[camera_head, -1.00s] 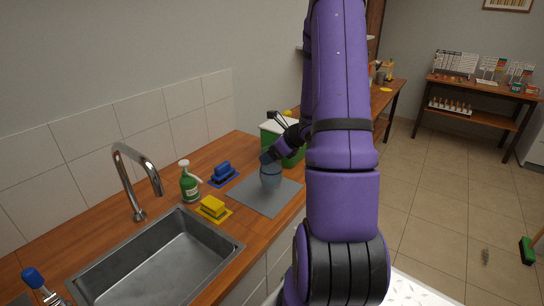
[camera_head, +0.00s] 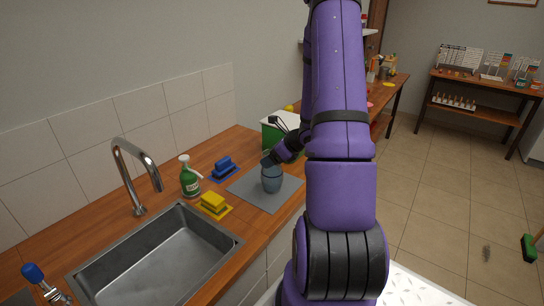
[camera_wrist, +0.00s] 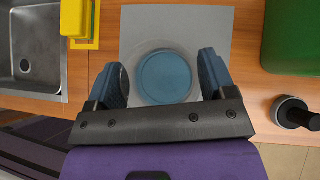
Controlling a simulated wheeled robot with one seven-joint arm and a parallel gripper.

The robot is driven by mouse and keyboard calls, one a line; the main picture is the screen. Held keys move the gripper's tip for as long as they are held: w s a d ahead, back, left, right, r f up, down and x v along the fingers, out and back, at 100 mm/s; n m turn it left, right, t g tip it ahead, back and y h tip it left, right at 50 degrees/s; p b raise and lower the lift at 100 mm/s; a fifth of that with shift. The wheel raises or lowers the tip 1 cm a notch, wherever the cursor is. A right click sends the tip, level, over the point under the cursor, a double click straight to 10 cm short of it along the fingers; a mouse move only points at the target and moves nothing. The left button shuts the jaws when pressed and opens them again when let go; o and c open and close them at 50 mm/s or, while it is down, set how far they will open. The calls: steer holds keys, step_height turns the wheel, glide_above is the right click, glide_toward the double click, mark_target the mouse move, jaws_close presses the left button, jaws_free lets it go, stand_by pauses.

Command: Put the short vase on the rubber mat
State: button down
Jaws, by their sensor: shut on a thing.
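The short vase (camera_head: 271,183) is a small blue-grey, glassy vessel, upright over the middle of the grey rubber mat (camera_head: 247,191) on the wooden counter. My gripper (camera_head: 271,164) reaches down from the upper right and is shut on the vase near its top. In the wrist view the round vase (camera_wrist: 165,77) lies between the two dark blue fingers of my gripper (camera_wrist: 163,80), with the mat (camera_wrist: 217,22) below it. I cannot tell whether the vase's base touches the mat.
A blue sponge (camera_head: 222,164), a yellow sponge (camera_head: 213,201) and a green spray bottle (camera_head: 190,181) stand left of the mat. The sink (camera_head: 155,262) is at the front left. A green box with a white lid (camera_head: 276,121) stands behind the mat.

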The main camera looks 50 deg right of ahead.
jaws_free()
steer(key=shift+r, duration=0.15)
steer(key=v, duration=1.2)
steer(key=w+a+r+n+g+y, duration=0.1)
steer(key=a+r+n+g, duration=0.1)
steer(key=a+r+n, duration=0.7)
steer(key=w+a+r+n+g+y, duration=0.15)
steer(key=a+r+n, duration=0.35)
steer(key=a, duration=0.7)
steer(key=s+a+r+n+h, duration=0.5)
steer(key=s+a+r+n, duration=0.3)
steer(key=n, duration=1)
steer(key=s+a, duration=0.4)
steer(key=s, duration=0.1)
steer(key=shift+a+r+n, duration=0.2)
steer(key=shift+r+n, duration=0.05)
steer(key=shift+n, duration=0.15)
